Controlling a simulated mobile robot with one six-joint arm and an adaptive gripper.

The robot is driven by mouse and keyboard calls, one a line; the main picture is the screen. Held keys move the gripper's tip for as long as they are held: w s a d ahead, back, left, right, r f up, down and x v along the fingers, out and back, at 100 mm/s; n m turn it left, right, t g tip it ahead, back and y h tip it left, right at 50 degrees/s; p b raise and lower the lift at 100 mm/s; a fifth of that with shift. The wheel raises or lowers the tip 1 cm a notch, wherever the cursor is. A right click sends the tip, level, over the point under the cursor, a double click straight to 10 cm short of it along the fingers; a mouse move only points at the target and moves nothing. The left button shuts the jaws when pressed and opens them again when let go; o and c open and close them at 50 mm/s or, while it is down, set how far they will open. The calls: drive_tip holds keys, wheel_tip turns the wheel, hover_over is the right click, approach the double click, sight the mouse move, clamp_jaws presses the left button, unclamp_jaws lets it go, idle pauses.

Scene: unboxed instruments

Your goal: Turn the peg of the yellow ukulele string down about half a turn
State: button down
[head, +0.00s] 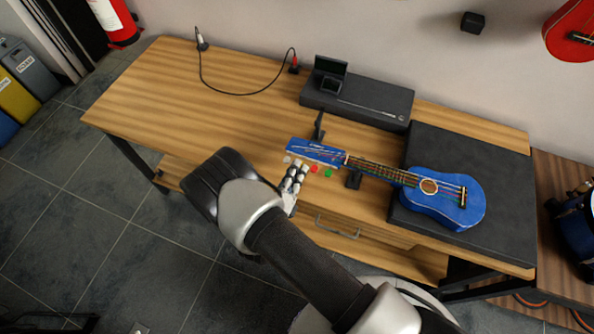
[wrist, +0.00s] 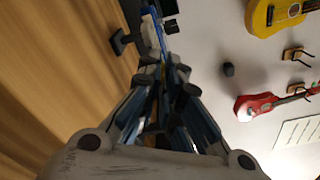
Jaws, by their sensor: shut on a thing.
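The blue ukulele (head: 447,197) lies on the workbench, its headstock (head: 313,149) pointing left. Along the near side of the headstock I see a white peg (head: 288,159), a red peg (head: 315,168) and a green peg (head: 328,173). My gripper (head: 299,167) comes from the near side, with its fingertips at the headstock edge between the white and red pegs. It is shut on a tuning peg there; the fingers hide that peg and its colour. In the wrist view the fingers (wrist: 166,72) are close together, with a strip of blue beyond them.
Dark stands (head: 354,179) hold up the neck. A black mat (head: 460,150) lies under the body. A dark case (head: 355,100) and a cable (head: 245,94) are at the back. The left of the bench (head: 150,90) is clear. A red instrument (head: 573,30) hangs on the wall.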

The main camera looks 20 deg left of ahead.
drive_tip(key=m+y+b, duration=0.1)
drive_tip(key=m+b, duration=0.1)
drive_tip(key=m, duration=0.8)
drive_tip(key=m+y+b, duration=0.1)
drive_tip(key=m+b, duration=0.2)
drive_tip(key=m, duration=0.8)
drive_tip(key=shift+d+f+b, duration=0.1)
drive_tip(key=shift+d+b, duration=0.05)
drive_tip(key=shift+b, duration=0.15)
drive_tip(key=m+b, duration=0.1)
drive_tip(key=m, duration=0.2)
drive_tip(key=shift+m+b, duration=0.3)
drive_tip(key=shift+m, duration=0.1)
drive_tip(key=shift+m+t+b, duration=0.3)
drive_tip(key=shift+m+b, duration=0.6)
drive_tip(key=shift+m, duration=0.9)
drive_tip(key=c, duration=1.8)
unclamp_jaws()
